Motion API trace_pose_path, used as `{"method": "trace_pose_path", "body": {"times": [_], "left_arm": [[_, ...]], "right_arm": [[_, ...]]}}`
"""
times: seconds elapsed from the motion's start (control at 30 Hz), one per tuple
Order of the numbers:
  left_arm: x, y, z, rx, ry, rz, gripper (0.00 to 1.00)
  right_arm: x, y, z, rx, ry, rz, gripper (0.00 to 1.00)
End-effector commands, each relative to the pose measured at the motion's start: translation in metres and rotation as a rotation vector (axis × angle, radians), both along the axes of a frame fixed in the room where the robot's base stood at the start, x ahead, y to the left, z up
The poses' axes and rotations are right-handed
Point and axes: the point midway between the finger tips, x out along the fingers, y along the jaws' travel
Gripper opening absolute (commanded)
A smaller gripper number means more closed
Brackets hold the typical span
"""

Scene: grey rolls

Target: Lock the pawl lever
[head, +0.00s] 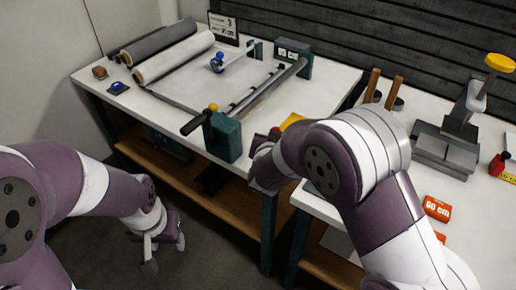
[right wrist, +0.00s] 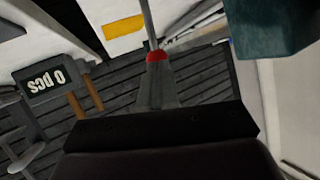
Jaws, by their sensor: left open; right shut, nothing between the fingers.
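The winding stand has a teal end block (head: 228,137) at the table's front, with a black crank handle (head: 194,124) on its left. A small red knob (head: 275,133) shows just right of the block; in the right wrist view it sits at the end of a thin metal rod, probably the pawl lever (right wrist: 148,20). My right gripper (right wrist: 157,75) is shut and empty, its tips at or very near the red knob; contact cannot be told. In the head view my right arm mostly hides it. My left gripper (head: 165,249) is open and empty, low before the table.
Grey and white rolls (head: 172,57) lie at the back left, near a blue-knobbed tool (head: 217,63). A yellow card (right wrist: 124,27) lies near the lever. A wooden shelf (head: 185,183) is below.

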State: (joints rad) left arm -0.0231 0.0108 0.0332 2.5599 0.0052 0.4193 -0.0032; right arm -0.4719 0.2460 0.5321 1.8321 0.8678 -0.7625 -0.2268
Motion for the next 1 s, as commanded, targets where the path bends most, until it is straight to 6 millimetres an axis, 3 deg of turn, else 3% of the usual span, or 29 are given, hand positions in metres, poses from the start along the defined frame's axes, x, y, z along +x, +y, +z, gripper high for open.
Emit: {"method": "trace_pose_path", "body": {"times": [0.03,0.3,1.0], "left_arm": [[0.000,0.000,0.014,0.000,0.000,0.000,0.51],[0.000,0.000,0.030,0.000,0.000,0.000,0.51],[0.000,0.000,0.035,0.000,0.000,0.000,0.51]], "right_arm": [[0.003,-0.003,0.008,0.020,0.026,-0.004,0.00],[0.016,-0.012,0.002,0.091,0.125,-0.001,0.00],[0.024,-0.017,0.000,0.089,0.118,-0.001,0.00]]}}
